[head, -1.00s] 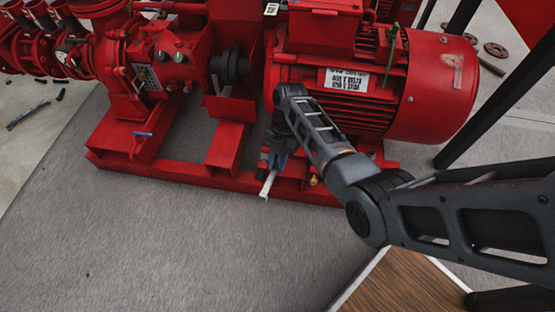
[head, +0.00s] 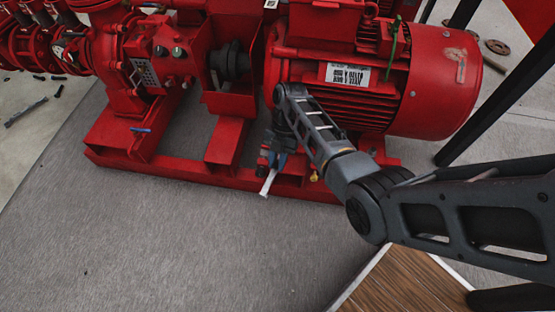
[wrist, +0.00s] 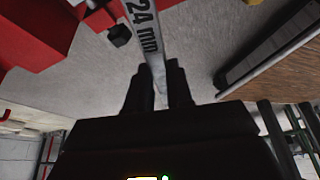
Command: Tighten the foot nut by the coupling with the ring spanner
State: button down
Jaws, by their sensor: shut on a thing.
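My gripper (head: 277,160) is low in front of the red base frame, at the coupling end of the red motor (head: 350,85). In the wrist view my gripper (wrist: 160,82) is shut on the ring spanner (wrist: 146,35), a flat pale bar marked 24 mm. In the head view a pale end of the spanner (head: 267,184) sticks out below the gripper, towards the floor. The dark coupling (head: 229,62) sits in its red guard, up and left of the gripper. The foot nut and the spanner's ring are not clearly visible; I cannot tell whether they touch.
The red base frame (head: 190,174) runs along the pumpset's front. A small yellow part (head: 314,176) is right of the gripper. Grey floor (head: 200,240) in front is clear. A wooden-topped surface (head: 405,285) stands at the lower right, below my arm.

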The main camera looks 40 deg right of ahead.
jog(key=shift+f+b, duration=0.9)
jog(key=shift+f, duration=0.3)
jog(key=shift+w, duration=0.1)
jog(key=shift+w+a+m+t+b, duration=0.1)
jog(key=shift+w+m+t+b, duration=0.25)
jog(key=shift+w+m, duration=0.95)
jog(key=shift+w+a+m+t+b, duration=0.15)
jog(key=shift+w+m+t, duration=0.45)
jog(key=shift+w+m, duration=0.7)
jog(key=shift+w+a+m+t+b, duration=0.15)
jog(key=shift+w+m+t, duration=0.3)
jog(key=shift+w+m, duration=0.85)
jog(key=shift+w+d+r+m+t+h+b, duration=0.1)
jog(key=shift+w+d+m+t+b, duration=0.25)
jog(key=shift+w+m, duration=0.45)
jog(key=shift+w+d+f+m+t+h+b, duration=0.1)
jog(key=shift+w+d+m+t+b, duration=0.25)
jog(key=shift+w+m, duration=0.5)
jog(key=shift+w+d+r+m+t+h+b, duration=0.1)
jog(key=shift+w+d+m+t+b, duration=0.1)
jog(key=shift+w+d+m, duration=0.6)
jog(key=shift+s+a+n, duration=0.15)
jog(key=shift+a+n, duration=0.3)
jog(key=shift+a, duration=0.05)
jog(key=shift+p, duration=0.3)
